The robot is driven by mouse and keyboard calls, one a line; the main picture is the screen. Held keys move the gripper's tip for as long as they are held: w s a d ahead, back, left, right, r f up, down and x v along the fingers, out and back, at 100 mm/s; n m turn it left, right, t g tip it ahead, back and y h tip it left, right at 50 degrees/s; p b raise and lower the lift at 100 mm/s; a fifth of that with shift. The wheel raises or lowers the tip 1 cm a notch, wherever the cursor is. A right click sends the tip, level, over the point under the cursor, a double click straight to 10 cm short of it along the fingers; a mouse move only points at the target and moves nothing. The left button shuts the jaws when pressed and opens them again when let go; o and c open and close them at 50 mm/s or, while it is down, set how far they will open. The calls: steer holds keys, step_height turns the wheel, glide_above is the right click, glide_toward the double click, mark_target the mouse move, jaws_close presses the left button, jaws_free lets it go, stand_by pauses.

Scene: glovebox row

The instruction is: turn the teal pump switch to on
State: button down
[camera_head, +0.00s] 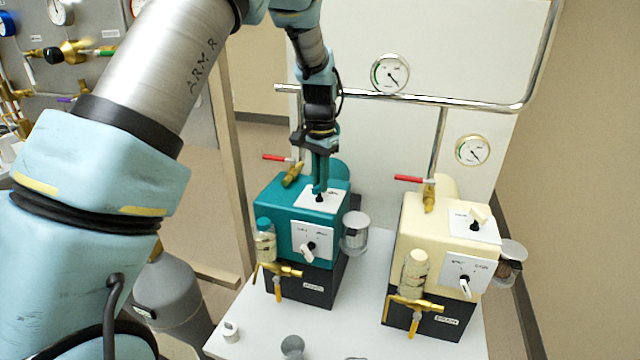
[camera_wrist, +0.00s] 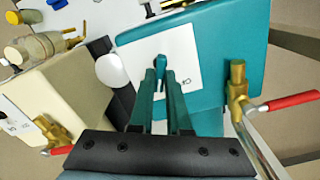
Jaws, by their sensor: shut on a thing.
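The teal pump (camera_head: 273,207) stands on the white bench, left of the cream pump. On its top is a white plate (camera_head: 308,199) with a small switch, which my gripper (camera_head: 319,190) reaches from above. In the wrist view the teal pump's top (camera_wrist: 220,55) fills the upper right, and the switch (camera_wrist: 161,70) shows at the tips of my gripper (camera_wrist: 162,82). My gripper is shut on the switch. The fingers hide much of the switch and part of the plate's marking, so I cannot read its position. A white knob (camera_head: 310,247) is on the teal pump's front plate.
The cream pump (camera_head: 418,225) stands to the right with its own top switch (camera_head: 477,217). Brass valves with red levers (camera_head: 280,158) (camera_head: 411,179) rise behind both pumps. A metal pipe (camera_head: 440,101) with gauges runs behind. A clear jar (camera_head: 355,232) hangs between the pumps.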

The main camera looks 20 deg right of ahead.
steer(key=shift+m, duration=0.6)
steer(key=c, duration=0.9)
jaws_free()
step_height(320, 180, up, 11)
steer(key=b, duration=0.3)
steer(key=shift+f, duration=0.1)
